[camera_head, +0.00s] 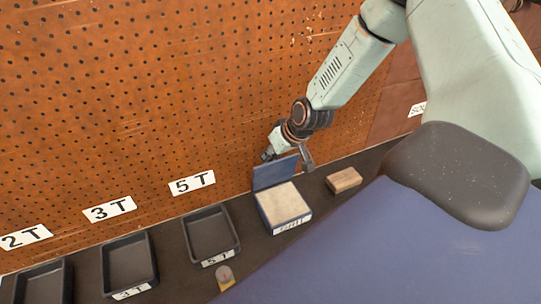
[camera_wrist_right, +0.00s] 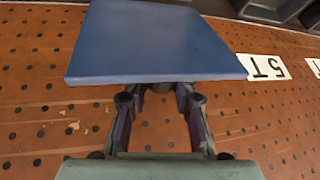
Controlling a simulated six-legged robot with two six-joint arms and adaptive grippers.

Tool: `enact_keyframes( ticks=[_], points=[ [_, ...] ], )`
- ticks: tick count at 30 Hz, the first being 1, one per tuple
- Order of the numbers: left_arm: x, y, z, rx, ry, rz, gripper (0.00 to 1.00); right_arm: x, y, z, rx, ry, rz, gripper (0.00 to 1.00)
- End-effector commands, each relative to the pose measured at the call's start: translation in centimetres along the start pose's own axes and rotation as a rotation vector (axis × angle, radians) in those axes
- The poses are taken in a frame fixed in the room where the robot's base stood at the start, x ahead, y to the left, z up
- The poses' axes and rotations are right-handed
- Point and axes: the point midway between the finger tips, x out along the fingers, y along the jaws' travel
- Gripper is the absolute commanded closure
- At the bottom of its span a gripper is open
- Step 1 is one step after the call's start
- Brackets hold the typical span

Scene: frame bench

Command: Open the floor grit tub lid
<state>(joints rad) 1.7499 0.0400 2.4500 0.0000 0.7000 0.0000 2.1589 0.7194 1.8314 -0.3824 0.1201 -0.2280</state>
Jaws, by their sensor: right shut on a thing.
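The grit tub (camera_head: 291,226) is a blue box with a white front label, standing on the dark bench strip. Pale grit (camera_head: 284,203) fills it and shows from above. Its blue lid (camera_head: 275,173) stands raised at the back edge of the tub, near the pegboard. My right gripper (camera_head: 287,157) is at the top of the lid and is shut on it. In the right wrist view the lid (camera_wrist_right: 155,45) lies across the fingers (camera_wrist_right: 160,95) and hides their tips. My left gripper is not in view.
Black trays (camera_head: 211,234) stand in a row left of the tub, under number labels on the orange pegboard (camera_head: 120,110). A tan block (camera_head: 344,180) lies right of the tub. A small round item (camera_head: 225,275) sits in front of the 5T tray.

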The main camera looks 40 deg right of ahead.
Motion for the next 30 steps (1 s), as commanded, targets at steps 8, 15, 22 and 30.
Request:
enact_keyframes(
  ticks=[8,15,22,30],
  points=[
    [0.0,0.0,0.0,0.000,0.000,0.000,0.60,0.0,0.2,-0.6,-0.003,0.010,0.003,0.60],
    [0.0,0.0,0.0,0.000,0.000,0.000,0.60,0.0,0.1,-0.3,-0.001,0.005,0.002,0.52],
    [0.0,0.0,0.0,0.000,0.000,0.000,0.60,0.0,0.1,-0.2,-0.001,0.003,0.001,0.52],
    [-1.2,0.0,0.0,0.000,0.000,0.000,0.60,-0.7,-0.2,0.6,0.002,0.000,-0.001,0.52]
  ],
)
